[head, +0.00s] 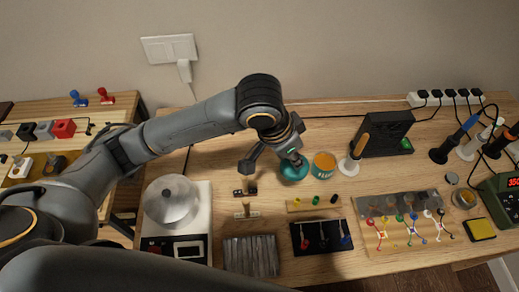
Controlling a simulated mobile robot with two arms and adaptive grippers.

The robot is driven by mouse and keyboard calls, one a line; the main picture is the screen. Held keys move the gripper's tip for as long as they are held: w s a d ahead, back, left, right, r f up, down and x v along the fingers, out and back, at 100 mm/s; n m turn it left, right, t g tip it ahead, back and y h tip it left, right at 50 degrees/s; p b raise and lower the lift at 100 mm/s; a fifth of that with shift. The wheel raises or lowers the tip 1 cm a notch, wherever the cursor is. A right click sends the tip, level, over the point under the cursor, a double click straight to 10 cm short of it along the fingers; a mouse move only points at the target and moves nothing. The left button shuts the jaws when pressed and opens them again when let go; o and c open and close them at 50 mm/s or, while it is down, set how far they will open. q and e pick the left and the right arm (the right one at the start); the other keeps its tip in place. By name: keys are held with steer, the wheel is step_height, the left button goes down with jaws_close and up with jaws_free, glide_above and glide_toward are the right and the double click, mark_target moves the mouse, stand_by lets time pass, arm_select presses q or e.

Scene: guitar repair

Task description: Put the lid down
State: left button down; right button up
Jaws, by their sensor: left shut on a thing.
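A round teal lid (292,174) is at the middle of the workbench, just left of an open jar (324,162) with orange contents. My left gripper (298,161) reaches down from above and is shut on the lid. The gripper hides the lid's upper part. I cannot tell whether the lid touches the bench or is held slightly above it. My right gripper is not in view.
A silver dome on a white device (197,246) stands at left. A black box (387,134) and a wooden-handled tool (357,150) stand right of the jar. Small racks (321,236) and a cable board (383,243) line the front. Bare wood (222,155) shows left of the lid.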

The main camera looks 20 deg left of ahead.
arm_select(q)
steer(key=w+a+f, duration=0.2)
steer(key=w+f, duration=0.1)
steer(key=w+a+f, duration=0.2)
steer(key=w+f, duration=0.1)
steer(key=w, duration=0.1)
steer(key=w+a+f, duration=0.2)
steer(key=w+a, duration=0.1)
steer(key=shift+w+f, duration=0.35)
steer(key=shift+f, duration=0.05)
steer(key=shift+w+a+f, duration=0.1)
steer(key=shift+w+f, duration=0.05)
steer(key=shift+f, duration=0.05)
steer(key=shift+w+a+f+p, duration=0.1)
steer(key=shift+f+p, duration=0.15)
steer(key=shift+f, duration=0.7)
steer(key=shift+w+a+f+p, duration=0.1)
steer(key=shift+f+p, duration=0.15)
steer(key=shift+f, duration=0.65)
steer(key=shift+f, duration=0.1)
steer(key=c, duration=1.3)
jaws_free()
steer(key=v, duration=1.2)
